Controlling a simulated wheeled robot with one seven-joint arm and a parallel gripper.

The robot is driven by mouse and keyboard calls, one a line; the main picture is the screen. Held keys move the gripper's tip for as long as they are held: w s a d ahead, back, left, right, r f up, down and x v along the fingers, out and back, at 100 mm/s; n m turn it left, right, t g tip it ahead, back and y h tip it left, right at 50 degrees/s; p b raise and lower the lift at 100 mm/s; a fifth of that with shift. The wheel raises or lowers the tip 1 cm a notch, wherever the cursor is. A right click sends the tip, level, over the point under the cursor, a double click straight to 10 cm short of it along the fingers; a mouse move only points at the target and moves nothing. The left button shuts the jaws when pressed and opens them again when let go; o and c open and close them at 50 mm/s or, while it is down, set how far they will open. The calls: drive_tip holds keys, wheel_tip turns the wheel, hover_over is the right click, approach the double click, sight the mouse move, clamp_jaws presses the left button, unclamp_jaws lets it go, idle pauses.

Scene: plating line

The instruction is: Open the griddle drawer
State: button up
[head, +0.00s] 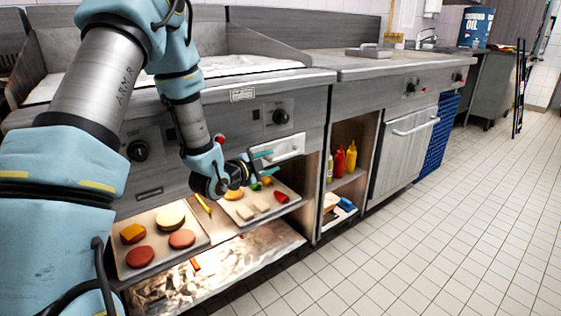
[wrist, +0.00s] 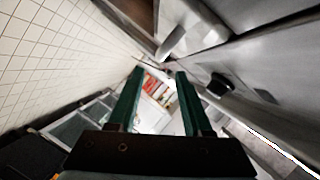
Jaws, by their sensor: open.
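The griddle drawer (head: 283,144) is a small pale front with a handle (head: 289,156), set below the right control knob of the griddle in the head view. It looks about flush with the griddle front. My gripper (head: 266,162) is just in front of the drawer's left part, with its teal fingers pointing right. The fingers are apart and nothing shows between them. In the wrist view my gripper (wrist: 160,75) is also open and empty. A pale grey bar (wrist: 172,42) shows ahead of the fingers; I cannot tell whether it is the drawer handle. Contact with the handle is unclear.
Below the drawer, a shelf holds trays (head: 148,262) with patties, buns and other food. A lower foil-lined shelf (head: 220,270) is under it. Sauce bottles (head: 345,160) stand in the cubby to the right. The tiled floor (head: 440,220) at right is clear.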

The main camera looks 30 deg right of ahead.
sight(283, 157)
drive_tip(key=x, duration=1)
drive_tip(key=shift+c, duration=0.3)
clamp_jaws()
drive_tip(key=shift+a+f, duration=0.1)
idle(0.8)
